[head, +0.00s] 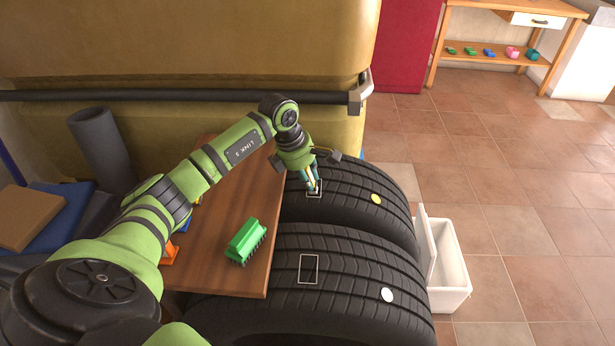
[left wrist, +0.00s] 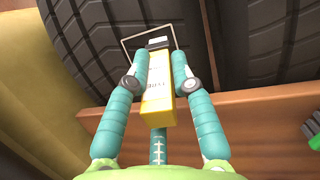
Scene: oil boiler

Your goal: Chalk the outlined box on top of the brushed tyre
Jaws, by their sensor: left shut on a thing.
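Two black tyres stand side by side, a far tyre (head: 350,205) and a near tyre (head: 350,255). A thin pale outlined box is on top of each; the near one (head: 309,269) is in clear view. My left gripper (head: 313,184) is shut on a yellow block-shaped chalk (left wrist: 156,97) with a dark end, over the far tyre's outlined box (left wrist: 124,46). The chalk's end overlaps this outline in the left wrist view; I cannot tell whether it touches the tread. A green brush (head: 246,241) lies on the wooden board. My right gripper is out of view.
The wooden board (head: 235,200) runs along the tyres' left side. A yellow disc (head: 376,199) is on the far tyre, a white disc (head: 387,295) on the near one. An open white bin (head: 455,275) stands right of them. A dark pipe (head: 200,96) crosses behind.

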